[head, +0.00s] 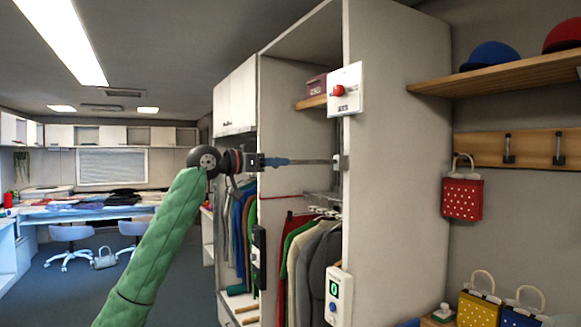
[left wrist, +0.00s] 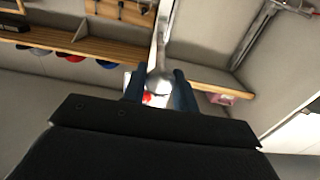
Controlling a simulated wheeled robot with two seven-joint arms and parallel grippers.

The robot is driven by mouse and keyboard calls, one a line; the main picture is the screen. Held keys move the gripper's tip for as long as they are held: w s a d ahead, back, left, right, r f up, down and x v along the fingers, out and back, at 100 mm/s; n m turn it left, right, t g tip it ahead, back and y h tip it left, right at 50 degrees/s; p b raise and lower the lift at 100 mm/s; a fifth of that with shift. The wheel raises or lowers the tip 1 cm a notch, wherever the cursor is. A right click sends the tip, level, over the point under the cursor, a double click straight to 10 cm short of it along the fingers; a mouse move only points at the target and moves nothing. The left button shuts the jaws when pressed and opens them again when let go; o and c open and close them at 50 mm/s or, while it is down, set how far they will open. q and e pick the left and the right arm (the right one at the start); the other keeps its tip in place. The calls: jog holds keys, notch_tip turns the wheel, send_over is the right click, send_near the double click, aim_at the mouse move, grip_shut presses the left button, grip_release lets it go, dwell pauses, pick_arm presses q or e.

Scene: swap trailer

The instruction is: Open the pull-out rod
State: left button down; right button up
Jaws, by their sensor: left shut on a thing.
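The pull-out rod (head: 312,161) is a thin metal bar that stands out to the left from a small bracket (head: 339,163) on the edge of the wardrobe's upright panel. My left gripper (head: 284,161), with blue fingers, is shut on the rod's free end. In the left wrist view, the two blue fingers (left wrist: 158,84) stand on both sides of the rod's silver rounded end (left wrist: 159,83). My right gripper is not in view.
The open wardrobe (head: 394,150) holds hanging clothes (head: 318,262). A white box with a red button (head: 345,90) sits above the rod, and a white counter box (head: 339,297) below. Shelves and bags (head: 463,199) are at right. Open floor lies at left.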

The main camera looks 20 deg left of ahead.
pick_arm(q)
jog(key=b+v, duration=0.1)
jog(key=v, duration=0.5)
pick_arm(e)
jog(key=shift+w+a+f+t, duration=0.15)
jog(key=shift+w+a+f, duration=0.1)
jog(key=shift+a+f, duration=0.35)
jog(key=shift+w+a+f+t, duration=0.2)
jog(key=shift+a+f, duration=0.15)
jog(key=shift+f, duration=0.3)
pick_arm(q)
jog(key=shift+a, duration=0.1)
jog(key=c, duration=1.2)
grip_release()
jog(key=shift+c, duration=0.2)
jog(key=shift+s, duration=0.1)
jog(key=b+v, duration=0.2)
jog(key=v, duration=0.5)
jog(key=shift+s+a, duration=0.25)
jog(key=shift+a, duration=0.05)
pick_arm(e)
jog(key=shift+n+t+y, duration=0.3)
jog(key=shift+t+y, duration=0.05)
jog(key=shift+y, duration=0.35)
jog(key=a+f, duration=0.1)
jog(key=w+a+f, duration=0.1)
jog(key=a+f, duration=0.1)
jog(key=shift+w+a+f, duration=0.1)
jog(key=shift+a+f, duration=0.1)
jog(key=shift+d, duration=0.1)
